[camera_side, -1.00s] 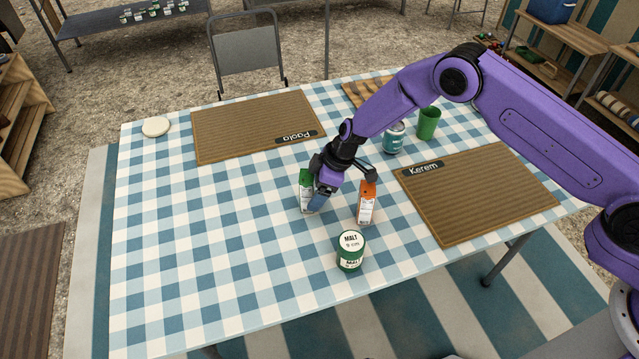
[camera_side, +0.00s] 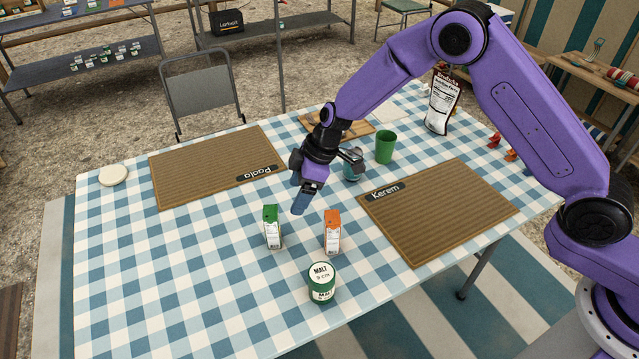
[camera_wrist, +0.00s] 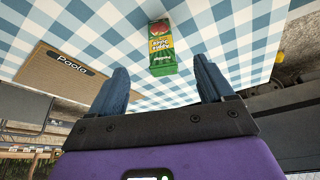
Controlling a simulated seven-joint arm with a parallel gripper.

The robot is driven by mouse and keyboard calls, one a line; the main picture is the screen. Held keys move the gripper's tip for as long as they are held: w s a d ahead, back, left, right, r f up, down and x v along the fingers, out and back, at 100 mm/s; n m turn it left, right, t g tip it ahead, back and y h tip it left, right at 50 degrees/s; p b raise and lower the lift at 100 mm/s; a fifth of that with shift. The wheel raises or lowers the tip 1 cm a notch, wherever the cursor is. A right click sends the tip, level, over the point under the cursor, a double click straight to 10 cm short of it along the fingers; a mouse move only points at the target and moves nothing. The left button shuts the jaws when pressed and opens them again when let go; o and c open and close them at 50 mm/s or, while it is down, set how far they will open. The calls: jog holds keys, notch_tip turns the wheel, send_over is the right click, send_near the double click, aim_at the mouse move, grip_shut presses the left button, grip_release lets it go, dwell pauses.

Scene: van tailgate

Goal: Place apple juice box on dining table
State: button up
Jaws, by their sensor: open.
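The green juice box (camera_side: 271,227) stands upright on the checked dining table (camera_side: 190,250), left of an orange juice box (camera_side: 332,231). In the wrist view the green box (camera_wrist: 162,48) shows a red apple picture, with small text that is hard to read. My gripper (camera_side: 322,196) is open and empty, raised above and behind the green box, apart from it. In the wrist view my two blue fingers (camera_wrist: 158,88) are spread, with the green box beyond their tips.
A malt tin (camera_side: 322,283) stands in front of the orange box. A green cup (camera_side: 385,147), a partly hidden can and a dark pouch (camera_side: 441,101) are behind. Placemats "Paola" (camera_side: 205,172) and "Kerem" (camera_side: 435,215) lie left and right. The table's front left is clear.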

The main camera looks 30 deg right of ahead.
jog(key=shift+r, duration=0.1)
jog(key=s+d+r+g+h, duration=0.1)
jog(key=s+d+r, duration=0.2)
jog(key=s+r, duration=0.45)
jog(key=s+d+r+g, duration=0.1)
jog(key=s+d+r, duration=0.35)
jog(key=s, duration=0.55)
jog(key=s+d+r+h, duration=0.1)
jog(key=s+d+r, duration=0.1)
jog(key=s+d, duration=0.7)
jog(key=s+d+r+h, duration=0.1)
jog(key=s+d+r, duration=0.1)
jog(key=s+d, duration=0.6)
jog(key=shift+s+d+r+m+t+h, duration=0.3)
jog(key=shift+s+d+m, duration=0.1)
jog(key=shift+s, duration=0.85)
